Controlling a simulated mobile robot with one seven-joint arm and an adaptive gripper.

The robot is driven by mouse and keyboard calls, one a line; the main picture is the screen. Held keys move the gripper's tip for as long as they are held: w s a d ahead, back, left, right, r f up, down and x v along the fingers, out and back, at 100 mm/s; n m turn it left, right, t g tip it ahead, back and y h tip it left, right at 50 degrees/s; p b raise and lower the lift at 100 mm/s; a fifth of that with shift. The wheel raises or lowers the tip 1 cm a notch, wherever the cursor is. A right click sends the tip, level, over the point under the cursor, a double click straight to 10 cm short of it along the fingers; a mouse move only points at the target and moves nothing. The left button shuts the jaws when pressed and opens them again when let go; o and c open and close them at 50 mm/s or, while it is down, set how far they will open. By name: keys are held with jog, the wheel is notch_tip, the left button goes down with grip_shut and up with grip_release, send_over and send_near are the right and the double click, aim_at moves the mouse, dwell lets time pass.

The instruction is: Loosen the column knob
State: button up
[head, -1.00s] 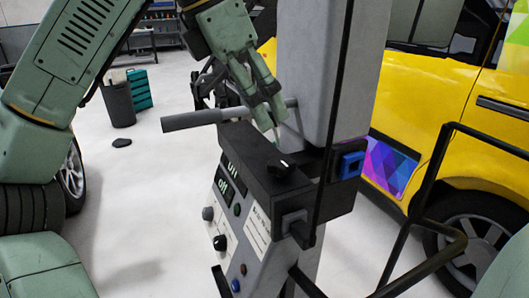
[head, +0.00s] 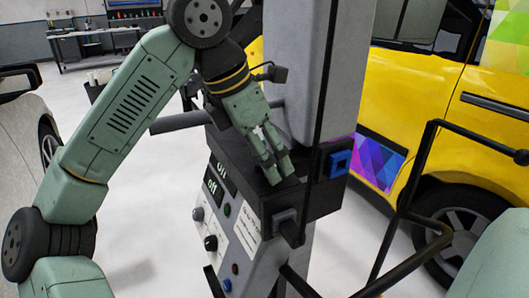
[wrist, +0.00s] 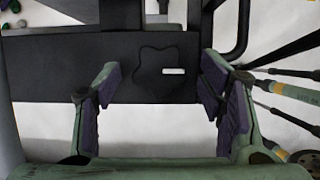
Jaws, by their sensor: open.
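The column knob (wrist: 150,62) is a dark lobed knob with a white mark, on the black box (wrist: 50,62) of the machine's column. My gripper (wrist: 161,84) is open and empty; in the wrist view its two fingers stand left and right of the knob, with a gap on each side. In the head view my gripper (head: 279,176) points down over the top of the black box (head: 316,200), and its fingers hide the knob there. I cannot tell how far the fingertips are above the box.
A grey upright column (head: 298,60) and a thin black rod (head: 325,110) stand close beside my gripper. A grey handle bar (head: 181,122) sticks out left behind it. A control panel (head: 212,220) is below, a yellow car (head: 430,90) behind. Black rails (head: 402,210) stand at right.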

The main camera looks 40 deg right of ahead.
jog(key=shift+c, duration=0.4)
jog(key=c, duration=1.1)
